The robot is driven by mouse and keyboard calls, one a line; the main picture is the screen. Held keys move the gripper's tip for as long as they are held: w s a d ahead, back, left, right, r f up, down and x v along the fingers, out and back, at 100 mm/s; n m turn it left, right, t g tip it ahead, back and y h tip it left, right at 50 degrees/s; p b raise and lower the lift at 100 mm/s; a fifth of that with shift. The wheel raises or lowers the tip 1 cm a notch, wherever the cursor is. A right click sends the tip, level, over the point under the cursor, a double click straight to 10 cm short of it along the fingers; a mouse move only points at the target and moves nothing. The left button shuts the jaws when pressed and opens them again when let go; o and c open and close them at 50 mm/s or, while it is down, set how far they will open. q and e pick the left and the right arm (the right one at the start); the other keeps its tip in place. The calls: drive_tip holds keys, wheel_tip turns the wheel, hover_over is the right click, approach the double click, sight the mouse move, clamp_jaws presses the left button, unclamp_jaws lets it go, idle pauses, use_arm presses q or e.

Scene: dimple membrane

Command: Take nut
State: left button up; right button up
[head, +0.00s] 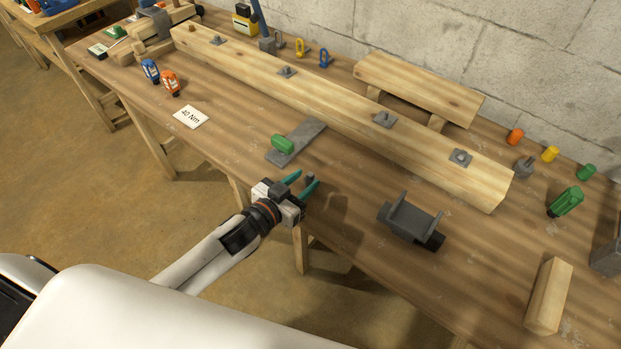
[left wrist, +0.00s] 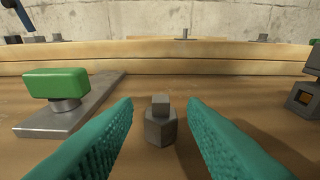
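A small grey hexagonal nut (left wrist: 160,128), with a narrower square block rising from its top, stands on the wooden workbench. In the head view the nut (head: 310,178) shows as a dark piece at the tips of my left gripper. My left gripper (head: 304,184) is open, with its two teal fingers on either side of the nut. In the left wrist view the gripper (left wrist: 160,120) shows a gap between each finger and the nut, and nothing is held. My right gripper is not in view.
A grey plate (head: 305,138) with a green block (head: 283,144) lies left of the nut. A long wooden beam (head: 330,108) with several bolted plates runs behind. A grey bracket (head: 411,218) sits to the right. A white "40 Nm" card (head: 190,117) lies further left.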

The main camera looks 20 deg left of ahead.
sight(308, 177)
use_arm(q)
drive_tip(key=x, duration=0.5)
drive_tip(key=shift+r, duration=0.15)
drive_tip(key=shift+c, duration=0.6)
drive_tip(key=c, duration=0.7)
